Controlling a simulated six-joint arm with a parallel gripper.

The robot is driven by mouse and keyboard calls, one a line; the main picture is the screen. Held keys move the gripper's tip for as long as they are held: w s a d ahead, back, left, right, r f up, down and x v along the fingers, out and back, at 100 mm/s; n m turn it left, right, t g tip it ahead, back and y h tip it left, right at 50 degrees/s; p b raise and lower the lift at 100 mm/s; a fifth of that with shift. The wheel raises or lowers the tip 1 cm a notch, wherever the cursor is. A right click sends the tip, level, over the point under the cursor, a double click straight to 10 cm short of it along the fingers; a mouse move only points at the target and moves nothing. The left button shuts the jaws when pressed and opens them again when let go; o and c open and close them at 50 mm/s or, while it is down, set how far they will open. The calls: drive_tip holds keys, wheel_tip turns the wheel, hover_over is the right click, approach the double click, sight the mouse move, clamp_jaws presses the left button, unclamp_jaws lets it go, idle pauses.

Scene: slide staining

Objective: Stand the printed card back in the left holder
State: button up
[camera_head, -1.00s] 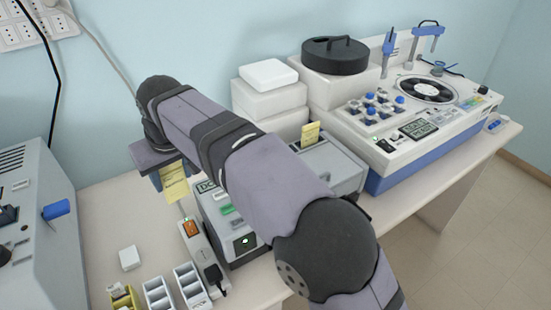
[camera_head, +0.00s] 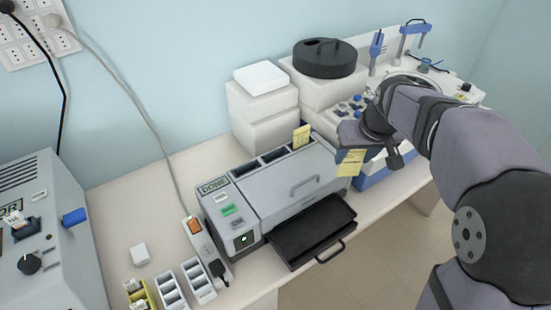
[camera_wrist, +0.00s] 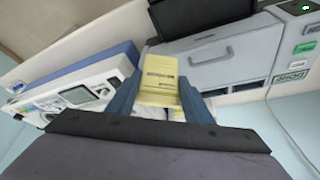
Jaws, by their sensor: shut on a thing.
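My gripper (camera_head: 352,150) is shut on a pale yellow printed card (camera_head: 350,164), in the air off the right end of the grey machine. In the wrist view the card (camera_wrist: 160,72) sits between the two blue fingers, with print on its face. A second yellow card (camera_head: 301,136) stands upright in the right part of the slotted strip along the back of the grey machine (camera_head: 262,206). Dark open slots (camera_head: 246,169) lie to its left in the same strip and look empty. I cannot tell which part is the left holder.
A black drawer tray (camera_head: 312,230) sticks out from the machine's front. White boxes (camera_head: 265,105) stand behind it, and a white and blue device is at the right behind my arm. Small racks (camera_head: 198,282) and a white block (camera_head: 139,254) sit at the front left.

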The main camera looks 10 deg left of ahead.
drive_tip(key=s+d+f+m+h+p, duration=0.1)
drive_tip(key=s+d+f+m+p, duration=0.25)
drive_tip(key=s+d+f, duration=0.45)
drive_tip(key=w+a+r+n, duration=0.1)
drive_tip(key=w+a, duration=0.1)
drive_tip(key=w, duration=0.3)
drive_tip(key=w+a+r+n+b, duration=0.1)
drive_tip(key=w+a, duration=0.2)
drive_tip(key=w, duration=0.1)
drive_tip(key=w+a+r+n+y+b, duration=0.1)
drive_tip(key=w+a+r, duration=0.1)
drive_tip(key=w, duration=0.3)
drive_tip(key=shift+w+a, duration=0.35)
drive_tip(key=shift+a, duration=0.3)
drive_tip(key=w+a+r+n+y+b, duration=0.1)
drive_tip(key=w+a+r+n+b, duration=0.2)
drive_tip(key=a, duration=0.7)
drive_tip(key=r+n+g+y+b, duration=0.1)
drive_tip(key=r+n, duration=0.1)
drive_tip(key=n, duration=0.2)
hover_over(273, 154)
drive_tip(key=s+d, duration=0.1)
drive_tip(key=shift+m, duration=0.25)
drive_tip(key=shift+s+d+f+p, duration=0.15)
drive_tip(key=shift+f+p, duration=0.4)
drive_tip(key=shift+f, duration=2.1)
drive_tip(key=shift+w+d+f+p, duration=0.1)
drive_tip(key=shift+f+p, duration=0.45)
drive_tip(key=shift+f, duration=2.05)
